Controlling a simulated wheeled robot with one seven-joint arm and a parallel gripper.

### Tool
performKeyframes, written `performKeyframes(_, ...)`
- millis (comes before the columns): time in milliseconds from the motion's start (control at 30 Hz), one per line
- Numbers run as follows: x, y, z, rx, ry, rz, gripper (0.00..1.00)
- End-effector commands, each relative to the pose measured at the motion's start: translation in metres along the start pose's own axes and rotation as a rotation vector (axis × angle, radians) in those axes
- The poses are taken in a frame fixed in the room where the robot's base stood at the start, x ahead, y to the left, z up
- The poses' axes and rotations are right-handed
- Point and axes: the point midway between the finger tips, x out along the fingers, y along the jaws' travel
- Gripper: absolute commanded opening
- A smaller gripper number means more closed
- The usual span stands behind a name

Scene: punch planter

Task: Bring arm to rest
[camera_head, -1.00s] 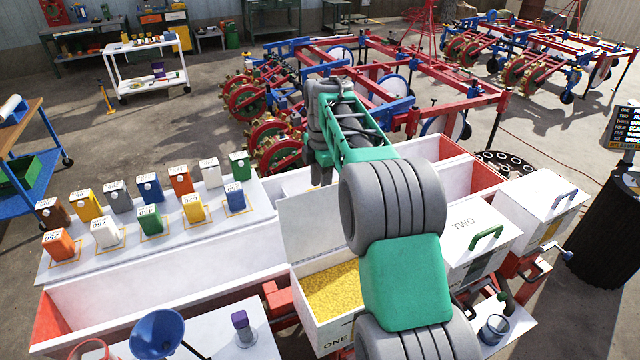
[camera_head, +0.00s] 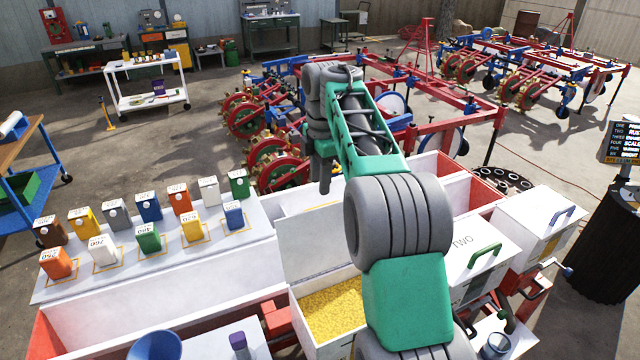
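My arm reaches up the middle of the view, with green links and grey ribbed joints. Its grey wrist bends downward at the far end, and my gripper (camera_head: 325,185) hangs there above the white planter trough. It is small and dark, so I cannot make out its fingers or whether they are open. I see nothing clearly held in it.
An open box of yellow seed (camera_head: 332,308) stands below my arm, with the lidded box TWO (camera_head: 478,245) at its right. Several coloured number boxes (camera_head: 148,238) stand on a white shelf at left. Red planter frames (camera_head: 440,95) lie behind.

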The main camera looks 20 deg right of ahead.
Motion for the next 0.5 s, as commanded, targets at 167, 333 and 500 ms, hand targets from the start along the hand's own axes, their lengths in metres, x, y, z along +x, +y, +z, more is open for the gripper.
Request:
performKeyframes(167,0.001,0.000,0.000,0.000,0.000,-0.001,0.36)
performKeyframes(333,-0.005,-0.007,-0.008,0.055,0.002,0.013,0.36)
performKeyframes(500,-0.023,-0.049,-0.045,0.390,0.026,0.084,0.36)
